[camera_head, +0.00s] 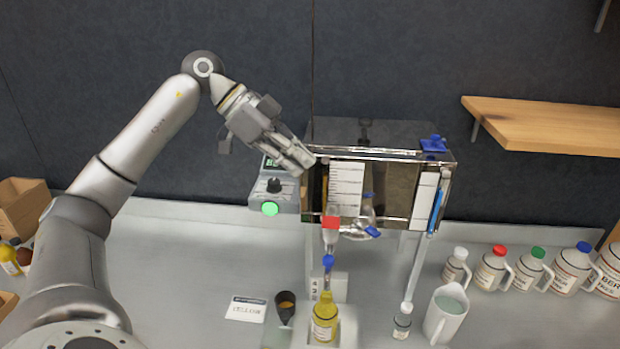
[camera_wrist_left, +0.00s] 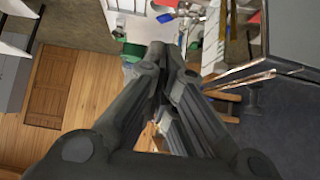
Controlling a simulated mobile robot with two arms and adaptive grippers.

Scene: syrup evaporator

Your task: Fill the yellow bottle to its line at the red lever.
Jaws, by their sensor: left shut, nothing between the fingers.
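In the head view the yellow bottle (camera_head: 325,322) stands upright on a pale base below the tap on the evaporator (camera_head: 388,155). Its fill line and level are too small to tell. The red lever (camera_head: 331,222) is at the evaporator's front, above a blue-tipped spout (camera_head: 328,263) over the bottle. My left gripper (camera_head: 307,163) is shut and empty, with its fingertips near the evaporator's upper left corner, above the lever and apart from it. In the left wrist view my fingers (camera_wrist_left: 163,50) are together. My right gripper is not in view.
A control box (camera_head: 272,190) with a lit green button is left of the evaporator. A dark cup (camera_head: 285,305) and a "YELLOW" card (camera_head: 246,309) lie left of the bottle. A pitcher (camera_head: 445,314) and several capped jugs (camera_head: 530,268) stand right. A wooden shelf (camera_head: 545,125) juts out.

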